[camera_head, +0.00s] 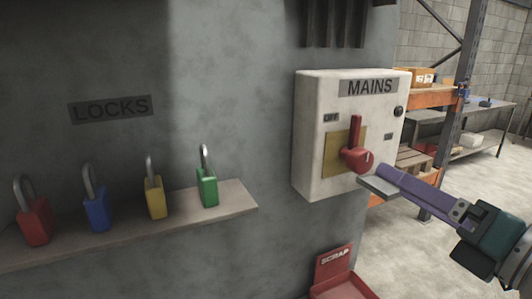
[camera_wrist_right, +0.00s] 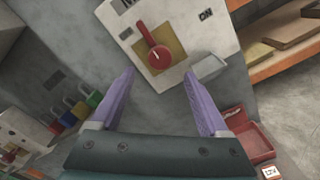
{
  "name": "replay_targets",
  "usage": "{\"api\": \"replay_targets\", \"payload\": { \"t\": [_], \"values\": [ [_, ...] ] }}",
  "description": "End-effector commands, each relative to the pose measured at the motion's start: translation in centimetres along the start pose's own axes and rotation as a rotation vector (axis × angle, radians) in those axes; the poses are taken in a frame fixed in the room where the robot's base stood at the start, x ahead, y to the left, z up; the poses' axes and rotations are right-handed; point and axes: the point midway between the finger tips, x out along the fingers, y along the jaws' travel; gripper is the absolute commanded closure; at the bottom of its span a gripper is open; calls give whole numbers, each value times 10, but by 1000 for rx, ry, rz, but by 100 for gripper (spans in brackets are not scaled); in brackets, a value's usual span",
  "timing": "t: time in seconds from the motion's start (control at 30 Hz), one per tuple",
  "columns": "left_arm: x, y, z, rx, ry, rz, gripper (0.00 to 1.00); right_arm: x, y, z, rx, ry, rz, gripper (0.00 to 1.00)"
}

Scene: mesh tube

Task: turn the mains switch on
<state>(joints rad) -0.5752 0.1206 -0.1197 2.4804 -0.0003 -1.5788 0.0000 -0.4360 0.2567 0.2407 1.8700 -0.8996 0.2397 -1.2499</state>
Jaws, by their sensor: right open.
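The mains box (camera_head: 312,165) is an off-white case on the grey wall, labelled MAINS. Its red switch (camera_head: 357,157) has a round hub and a lever pointing up on a brass plate, with an OFF label to the lever's left and an ON label to the right. In the right wrist view the switch (camera_wrist_right: 158,57) lies ahead of the fingertips, its lever nearer the OFF label. My right gripper (camera_head: 381,177) has purple fingers just below and right of the switch. In the wrist view the right gripper (camera_wrist_right: 160,75) is open and empty. My left gripper is not in view.
Red, blue, yellow and green padlocks stand on a shelf (camera_head: 240,206) at left under a LOCKS sign (camera_head: 110,109). A red SCRAP bin (camera_head: 333,266) is below the box. Orange racking (camera_head: 434,98) and a bench (camera_head: 436,115) stand behind at right.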

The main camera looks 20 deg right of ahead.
Motion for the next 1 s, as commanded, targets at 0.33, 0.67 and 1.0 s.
{"api": "replay_targets", "payload": {
  "t": [0.33,0.67,1.0],
  "values": [
    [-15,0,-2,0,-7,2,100,57,2,3,3,-3,1,21],
    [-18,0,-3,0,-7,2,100,92,1,1,4,-1,-1,21],
    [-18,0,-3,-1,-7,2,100,95,0,0,4,0,-1,24]
  ]
}}
